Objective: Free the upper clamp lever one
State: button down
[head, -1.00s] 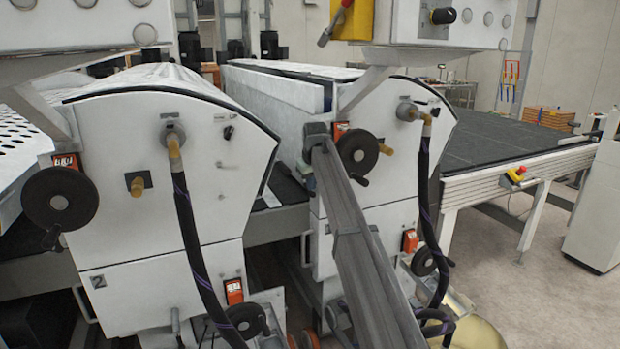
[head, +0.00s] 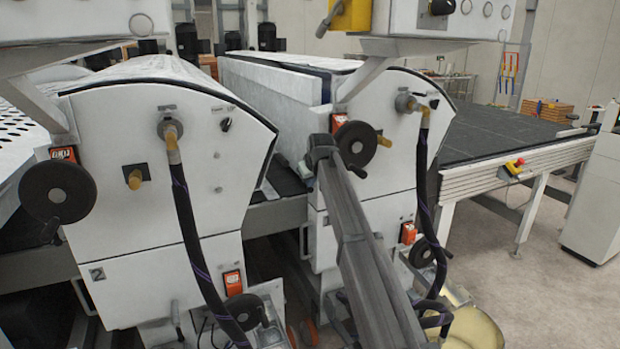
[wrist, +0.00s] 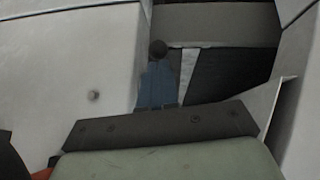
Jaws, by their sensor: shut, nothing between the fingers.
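My gripper (wrist: 157,68) shows in the wrist view as two blue-grey fingers side by side, shut and empty. A dark round knob (wrist: 158,47) shows right at the fingertips, between the white side panel (wrist: 75,70) and the dark gap. I cannot tell whether it touches the fingers, or whether it is the upper clamp lever one. In the head view my gripper is at the gap between the two white coater units, left of the right unit's black handwheel (head: 355,143). Its fingers are hard to make out there, and no lever stands out clearly near it.
The left unit (head: 150,215) carries a handwheel (head: 57,192) and a black hose (head: 190,225). Another hose (head: 422,190) hangs on the right unit. A dark conveyor (head: 500,140) stands at the right. In the wrist view a light plate edge (wrist: 270,105) is close at the right.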

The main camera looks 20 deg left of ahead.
aim_at(310, 190)
notch_tip(310, 190, down, 5)
jog(key=t+y, duration=0.3)
jog(key=shift+r+t+y, duration=0.2)
jog(key=shift+t+y, duration=0.1)
jog(key=shift+w+a+f+t, duration=0.25)
jog(key=shift+w+f+t, duration=0.05)
jog(key=shift+f, duration=0.05)
jog(key=shift+t+y, duration=0.6)
jog(key=shift+y, duration=0.1)
jog(key=shift+w+a+f, duration=0.55)
jog(key=shift+f, duration=0.3)
jog(key=shift+w+a+f, duration=0.5)
jog(key=shift+a+f, duration=0.05)
jog(key=shift+f, duration=0.35)
